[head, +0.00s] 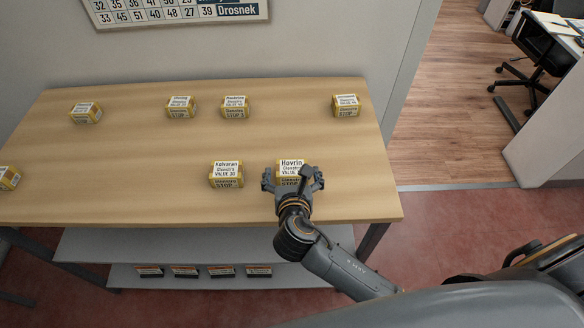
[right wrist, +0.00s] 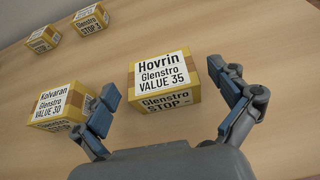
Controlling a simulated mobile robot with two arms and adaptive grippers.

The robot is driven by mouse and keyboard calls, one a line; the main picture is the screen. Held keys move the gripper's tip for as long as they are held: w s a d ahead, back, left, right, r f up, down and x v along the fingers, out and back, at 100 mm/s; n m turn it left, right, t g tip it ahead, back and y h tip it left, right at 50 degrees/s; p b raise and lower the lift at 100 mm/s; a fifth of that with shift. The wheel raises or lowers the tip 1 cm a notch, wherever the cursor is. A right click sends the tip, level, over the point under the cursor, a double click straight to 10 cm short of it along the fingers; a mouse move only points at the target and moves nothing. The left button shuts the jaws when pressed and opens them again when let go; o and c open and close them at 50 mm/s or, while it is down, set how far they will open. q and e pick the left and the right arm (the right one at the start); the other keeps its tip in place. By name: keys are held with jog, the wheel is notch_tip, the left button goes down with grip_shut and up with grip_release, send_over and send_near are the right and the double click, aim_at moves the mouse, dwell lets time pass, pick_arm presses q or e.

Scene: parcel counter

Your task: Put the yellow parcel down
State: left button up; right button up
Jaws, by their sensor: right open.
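A yellow parcel (head: 291,167) labelled "Hovrin" rests on the wooden table (head: 160,150) near its front edge. It also shows in the right wrist view (right wrist: 163,86), labelled "Hovrin Glenstro VALUE 35". My right gripper (head: 292,180) is at this parcel in the head view. In the right wrist view my right gripper (right wrist: 168,95) is open, with one finger on each side of the parcel and a gap visible on the left. The parcel's near lower part is partly hidden by the gripper in the head view. My left gripper is not in view.
Several similar parcels stand farther back, including one at the back right (head: 345,105). A lower shelf (head: 200,245) holds dark boxes. The table's middle is clear.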

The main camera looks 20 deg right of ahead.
jog(key=v, duration=1)
jog(key=shift+b, duration=0.3)
